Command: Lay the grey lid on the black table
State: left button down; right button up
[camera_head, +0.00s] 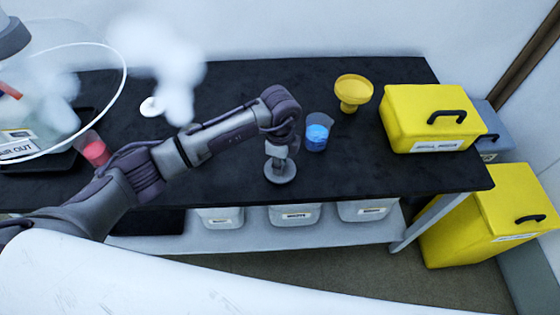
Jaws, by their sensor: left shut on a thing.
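The grey lid (281,173) is a round disc with a knob on top, near the front edge of the black table (350,170), right of centre. My left gripper (277,152) points down from above and is shut on the lid's knob. The lid looks about level. I cannot tell whether it touches the tabletop or is held just above it. The gripper's fingers are small and partly hidden by my wrist. My right gripper is out of view.
A beaker of blue liquid (316,137), a yellow funnel (353,92) and a yellow case (430,120) stand to the right. A beaker of red liquid (94,150) is at left. White vapour (160,60) hangs behind my arm. Bare tabletop surrounds the lid.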

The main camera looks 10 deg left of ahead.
pick_arm(q)
jog(key=c, duration=1)
grip_release()
jog(key=shift+r, duration=0.15)
notch_tip(320, 180, up, 12)
jog(key=shift+b, duration=0.55)
